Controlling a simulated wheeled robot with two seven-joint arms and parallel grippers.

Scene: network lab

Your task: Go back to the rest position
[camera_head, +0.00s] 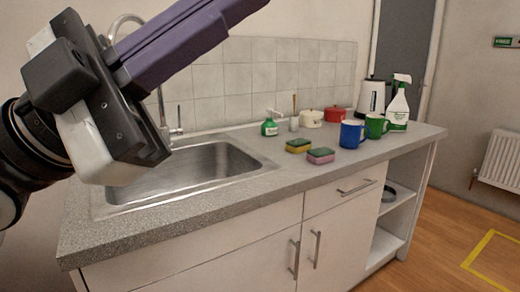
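My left gripper (232,14) comes in from the left, very close to the camera and high over the sink. Its body is black and white, and its long purple fingers point to the upper right, with the ends at the top edge of the picture. I cannot tell whether the fingers are apart or together, and I see no object held in them. It is clear of the counter. My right gripper is not in view.
A grey counter (230,201) holds a steel sink (190,168), two sponges (320,156), a green soap bottle (270,127), blue (352,134) and green mugs (375,126), pots (312,119), a spray bottle (398,108) and a kettle (371,97). Open floor (450,240) lies right.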

